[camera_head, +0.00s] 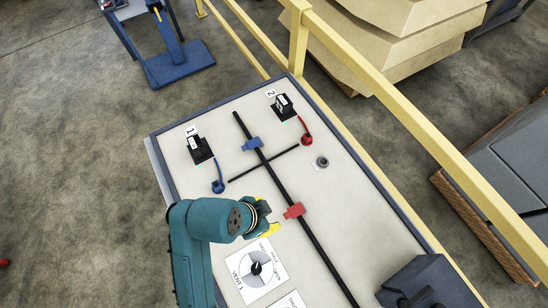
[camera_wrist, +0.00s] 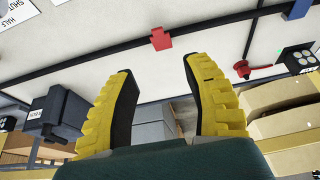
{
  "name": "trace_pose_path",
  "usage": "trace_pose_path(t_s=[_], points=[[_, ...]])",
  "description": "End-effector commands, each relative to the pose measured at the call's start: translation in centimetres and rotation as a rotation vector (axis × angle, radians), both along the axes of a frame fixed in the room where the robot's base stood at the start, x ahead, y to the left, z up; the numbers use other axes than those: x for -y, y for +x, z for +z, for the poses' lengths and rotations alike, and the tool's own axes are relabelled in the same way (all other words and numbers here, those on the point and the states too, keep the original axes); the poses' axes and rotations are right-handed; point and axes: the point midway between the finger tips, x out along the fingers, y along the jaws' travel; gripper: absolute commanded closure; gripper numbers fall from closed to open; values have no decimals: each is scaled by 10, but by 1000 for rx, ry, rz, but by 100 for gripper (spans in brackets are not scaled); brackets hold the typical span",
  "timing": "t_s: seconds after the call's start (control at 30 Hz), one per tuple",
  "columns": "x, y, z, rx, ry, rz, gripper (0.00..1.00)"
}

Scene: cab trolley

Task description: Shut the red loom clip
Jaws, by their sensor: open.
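The red loom clip (camera_head: 293,211) sits on the long black loom that runs down the pale trolley top. It also shows in the wrist view (camera_wrist: 161,38), upper middle, with a red part sticking out to one side of the loom. I cannot tell clearly whether it is open. My gripper (camera_head: 269,222) is just left of the clip in the head view, apart from it. In the wrist view my yellow fingers (camera_wrist: 157,70) are spread with nothing between them, and the clip lies beyond their tips.
A blue clip (camera_head: 252,144) sits farther up the loom. Red (camera_head: 306,138) and blue (camera_head: 218,186) plug-like parts lie near black boxes labelled 2 (camera_head: 284,106) and 1 (camera_head: 199,150). A dial (camera_head: 255,268), dark box (camera_head: 425,284) and yellow rail (camera_head: 400,115) are around.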

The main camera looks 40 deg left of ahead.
Motion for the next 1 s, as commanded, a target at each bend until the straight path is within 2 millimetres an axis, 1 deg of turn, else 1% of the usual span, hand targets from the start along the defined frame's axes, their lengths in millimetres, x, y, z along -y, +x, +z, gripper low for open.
trace_pose_path(t_s=[0.03, 0.17, 0.4, 0.5, 0.6, 0.77, 1.0], points=[[1, 2, -10, -4, -1, 0, 50], [4, 13, -37, -4, -1, 0, 50], [10, 34, -92, -4, 1, 1, 50], [12, 43, -113, -3, 1, 2, 50], [15, 50, -131, -3, 2, 3, 50], [16, 57, -146, -2, 2, 4, 50], [16, 58, -148, -1, 4, 5, 50]])
